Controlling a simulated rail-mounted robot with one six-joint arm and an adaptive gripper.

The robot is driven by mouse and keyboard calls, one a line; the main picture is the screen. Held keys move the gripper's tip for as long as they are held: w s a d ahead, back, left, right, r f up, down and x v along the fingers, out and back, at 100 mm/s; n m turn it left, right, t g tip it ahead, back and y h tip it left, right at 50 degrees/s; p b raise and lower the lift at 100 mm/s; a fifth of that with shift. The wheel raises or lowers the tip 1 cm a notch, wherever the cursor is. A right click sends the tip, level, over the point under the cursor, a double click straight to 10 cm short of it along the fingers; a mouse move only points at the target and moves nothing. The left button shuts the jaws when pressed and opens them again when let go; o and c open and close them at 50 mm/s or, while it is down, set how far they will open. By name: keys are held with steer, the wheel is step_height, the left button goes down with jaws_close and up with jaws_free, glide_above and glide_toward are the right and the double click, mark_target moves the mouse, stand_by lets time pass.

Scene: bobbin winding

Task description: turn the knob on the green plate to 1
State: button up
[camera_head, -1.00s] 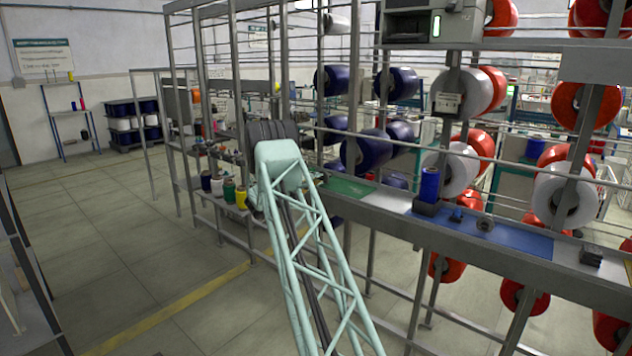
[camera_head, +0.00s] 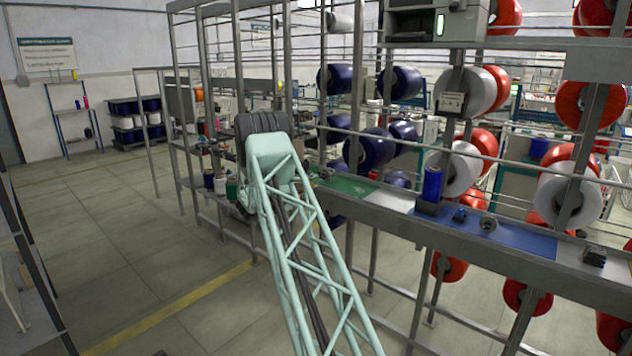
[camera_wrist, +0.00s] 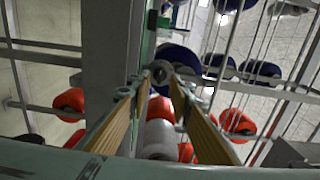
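The green plate (camera_head: 352,186) lies on the long grey shelf, partly hidden behind my arm in the head view. A narrow green strip, apparently the same plate, shows in the wrist view (camera_wrist: 149,42). A dark grey round part that looks like the knob (camera_wrist: 160,70) is at the end of that strip. My gripper (camera_wrist: 159,88) is open, its two tan-padded fingers apart with empty space between them. The round part appears just beyond the fingertips, roughly centred; I cannot tell if they touch. No setting or digit is readable. The gripper is hidden behind my arm in the head view.
A blue plate (camera_head: 515,236) with small parts and a blue spool (camera_head: 432,184) stand further right on the shelf. Grey posts and horizontal rails with red, white and dark blue bobbins surround the shelf. The floor (camera_head: 110,235) at left is open.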

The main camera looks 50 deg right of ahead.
steer(key=a, duration=0.6)
steer(key=shift+w+a, duration=0.2)
steer(key=shift+a, duration=0.2)
steer(key=shift+w+r, duration=0.1)
stand_by(0.3)
